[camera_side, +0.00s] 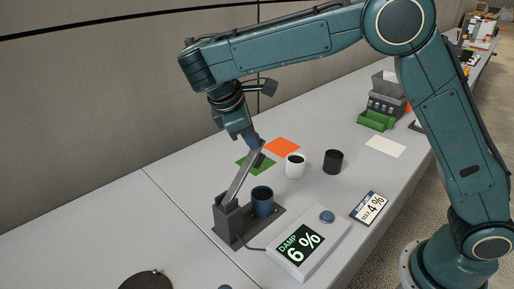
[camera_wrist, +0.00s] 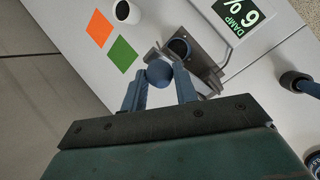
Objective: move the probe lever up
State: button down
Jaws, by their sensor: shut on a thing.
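The probe lever (camera_side: 240,181) is a grey bar that rises at a steep slant from a dark stand (camera_side: 228,215). My gripper (camera_side: 251,141) is at its upper end, and in the wrist view my gripper (camera_wrist: 159,88) has its two blue fingers on either side of the lever's round blue knob (camera_wrist: 159,72). It is shut on this knob. A short dark probe (camera_side: 259,160) hangs near the upper end, above and apart from a blue cup (camera_side: 263,208). The cup holds dark material and stands on the stand's base plate. The meter (camera_side: 298,246) reads "DAMP 6 %".
A sign (camera_side: 369,207) reads "MAX 4 %". A white cup (camera_side: 295,169) and a black cup (camera_side: 333,162) stand behind the blue cup. An orange square (camera_side: 281,147) and a green square (camera_side: 248,165) lie nearby. Green bins (camera_side: 376,121) are at the back right.

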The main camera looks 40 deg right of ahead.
jog(key=shift+a+r, duration=0.2)
jog(key=shift+a, duration=0.2)
jog(key=shift+h, duration=0.3)
jog(key=c, duration=1.1)
grip_release()
jog(key=shift+d, duration=0.2)
